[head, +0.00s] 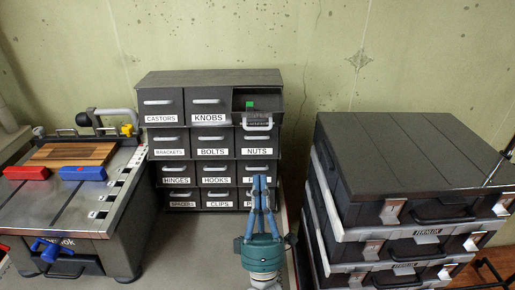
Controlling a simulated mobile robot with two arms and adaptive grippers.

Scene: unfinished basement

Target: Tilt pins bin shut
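A dark grey cabinet of labelled bins (215,77) stands against the wall. Its top right bin (258,125) is tilted open, its front leaning outward with a light handle, and a small green thing (250,104) shows in its opening. The label on this bin is too foreshortened to read. The other bins look shut. My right gripper (261,179) is in front of the cabinet's right column, below the open bin and apart from it. Its blue fingers are together with nothing seen between them, and they partly cover labels in the lower right. My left gripper is not in view.
A grey workbench (75,205) with a wooden board, a red block (27,173) and a blue block (83,173) is at left. Stacked dark cases (420,150) stand close at right. The grey surface (200,250) before the cabinet is clear left of my gripper.

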